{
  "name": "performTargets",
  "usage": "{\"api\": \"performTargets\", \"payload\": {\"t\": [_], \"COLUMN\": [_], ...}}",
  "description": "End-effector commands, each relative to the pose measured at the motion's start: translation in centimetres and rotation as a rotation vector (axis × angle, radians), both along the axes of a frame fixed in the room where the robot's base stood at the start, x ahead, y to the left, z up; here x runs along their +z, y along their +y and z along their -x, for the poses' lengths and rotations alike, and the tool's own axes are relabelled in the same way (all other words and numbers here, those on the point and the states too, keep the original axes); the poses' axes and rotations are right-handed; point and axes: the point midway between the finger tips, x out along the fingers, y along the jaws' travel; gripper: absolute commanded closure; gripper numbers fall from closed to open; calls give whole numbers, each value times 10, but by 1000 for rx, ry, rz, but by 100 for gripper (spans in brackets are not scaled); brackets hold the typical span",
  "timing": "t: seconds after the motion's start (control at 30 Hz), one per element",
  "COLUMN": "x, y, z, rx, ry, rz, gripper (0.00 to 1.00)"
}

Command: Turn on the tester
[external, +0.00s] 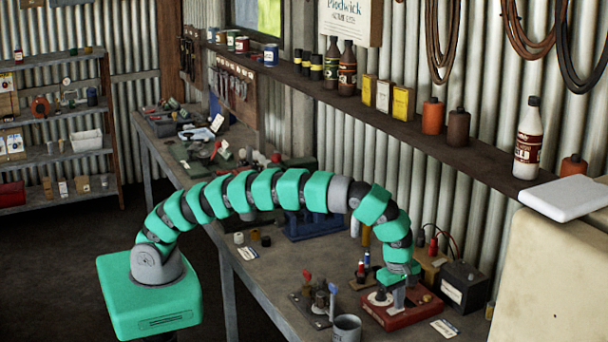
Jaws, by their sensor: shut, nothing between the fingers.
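A low red unit (418,312) with a pale round part on its top lies on the bench at the lower right; it may be the tester, though no label is readable. My gripper (399,299) points down over this unit, shut and empty. It hides part of the unit's top. I cannot tell whether the fingertips touch it. A black box (464,288) with a white label stands just right of the unit. Red and dark leads (434,240) rise behind it beside a tan box (430,268). No switch or lit lamp can be made out.
A grey metal cup (347,329) and a plate of small upright tools (314,305) stand left of the unit. A blue stand (312,226) is farther back. A shelf (420,140) with bottles and tins runs along the wall. A cream-coloured body (550,275) fills the right.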

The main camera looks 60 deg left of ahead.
Motion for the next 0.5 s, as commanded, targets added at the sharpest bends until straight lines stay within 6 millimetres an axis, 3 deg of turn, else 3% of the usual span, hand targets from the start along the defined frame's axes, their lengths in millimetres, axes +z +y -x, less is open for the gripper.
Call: {"api": "performTargets", "payload": {"t": [0.23, 0.5], "x": [-1, 1], "y": [-1, 0], "z": [13, 14], "rx": [-3, -1], "ry": [5, 3], "rz": [-3, -2], "gripper": [100, 100]}}
